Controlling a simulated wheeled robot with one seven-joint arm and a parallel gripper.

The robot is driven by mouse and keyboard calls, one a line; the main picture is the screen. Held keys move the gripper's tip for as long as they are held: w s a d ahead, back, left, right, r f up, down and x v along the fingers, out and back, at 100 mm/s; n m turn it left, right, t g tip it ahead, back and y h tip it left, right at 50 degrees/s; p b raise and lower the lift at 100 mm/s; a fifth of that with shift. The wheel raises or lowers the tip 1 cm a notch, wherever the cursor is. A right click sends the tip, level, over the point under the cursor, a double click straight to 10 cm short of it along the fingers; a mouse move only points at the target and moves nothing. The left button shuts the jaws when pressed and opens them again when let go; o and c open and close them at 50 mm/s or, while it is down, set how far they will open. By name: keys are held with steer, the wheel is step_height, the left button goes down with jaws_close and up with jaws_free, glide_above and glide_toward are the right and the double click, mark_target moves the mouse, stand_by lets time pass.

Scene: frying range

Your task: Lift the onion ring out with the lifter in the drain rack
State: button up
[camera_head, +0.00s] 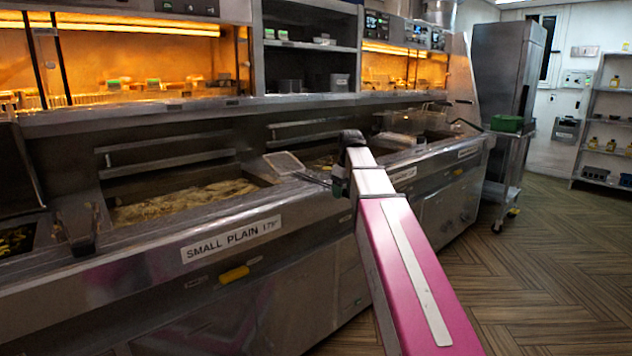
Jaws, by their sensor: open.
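My gripper (322,181) shows small and dark at the far end of my pink and white arm, over the front edge of the fryer range. It is open, and part of it is hidden by the arm. A flat, pale mesh scoop (284,162), which looks like the lifter, lies just left of it at the right corner of the near fryer vat. Its handle is hard to tell from the gripper. The near vat (180,202) holds bubbling yellowish oil or batter. I cannot make out a single onion ring. A wire rack or basket (408,122) sits further along the range.
The near vat's front carries a "SMALL PLAIN" label (232,238) and a yellow handle (234,274). Lit warming cabinets (130,68) stand behind the range. A trolley with a green tray (507,123) stands at its far end. The wooden floor (540,262) at right is clear.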

jaws_close()
step_height(320, 180, up, 12)
stand_by(0.7)
